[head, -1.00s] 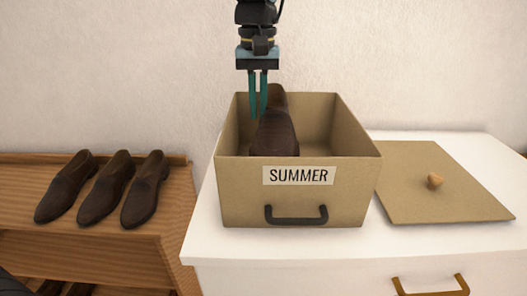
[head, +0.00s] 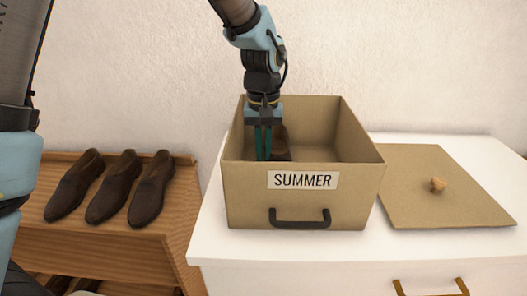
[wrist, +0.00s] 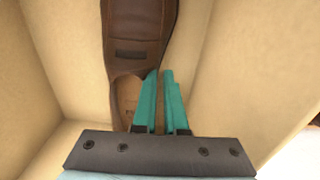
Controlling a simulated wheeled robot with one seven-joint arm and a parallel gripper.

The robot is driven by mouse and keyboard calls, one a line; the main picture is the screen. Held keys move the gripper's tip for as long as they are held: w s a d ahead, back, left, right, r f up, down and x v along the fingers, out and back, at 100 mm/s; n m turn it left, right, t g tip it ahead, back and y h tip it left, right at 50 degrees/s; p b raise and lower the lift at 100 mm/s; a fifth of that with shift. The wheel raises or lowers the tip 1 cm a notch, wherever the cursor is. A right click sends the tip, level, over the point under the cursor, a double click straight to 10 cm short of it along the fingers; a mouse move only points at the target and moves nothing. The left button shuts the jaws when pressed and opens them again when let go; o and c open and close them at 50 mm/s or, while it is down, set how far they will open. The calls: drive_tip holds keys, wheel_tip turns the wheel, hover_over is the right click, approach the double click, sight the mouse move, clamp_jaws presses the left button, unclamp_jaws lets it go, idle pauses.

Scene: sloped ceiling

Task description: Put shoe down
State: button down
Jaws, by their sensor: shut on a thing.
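A brown leather shoe (head: 281,148) is inside the tan SUMMER box (head: 250,195), mostly hidden behind the box's front wall. My gripper (head: 263,157) reaches down into the left part of the box and is shut on the shoe. In the wrist view the shoe (wrist: 140,38) points away from my gripper (wrist: 160,76), whose teal fingers pinch the side edge of its opening near the heel. I cannot tell whether the sole touches the box floor.
The box stands open on a white dresser (head: 208,225). Its lid (head: 460,207) with a wooden knob (head: 438,184) lies to the right. Three brown shoes (head: 112,188) stand on a wooden rack (head: 185,232) at the left. The right half of the box looks empty.

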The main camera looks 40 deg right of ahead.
drive_tip(key=c, duration=1.4)
unclamp_jaws()
drive_tip(key=shift+f, duration=0.15)
drive_tip(key=o, duration=0.4)
drive_tip(key=shift+o, duration=0.2)
wheel_tip(320, 180, up, 12)
drive_tip(key=b, duration=0.2)
drive_tip(key=shift+r, duration=0.2)
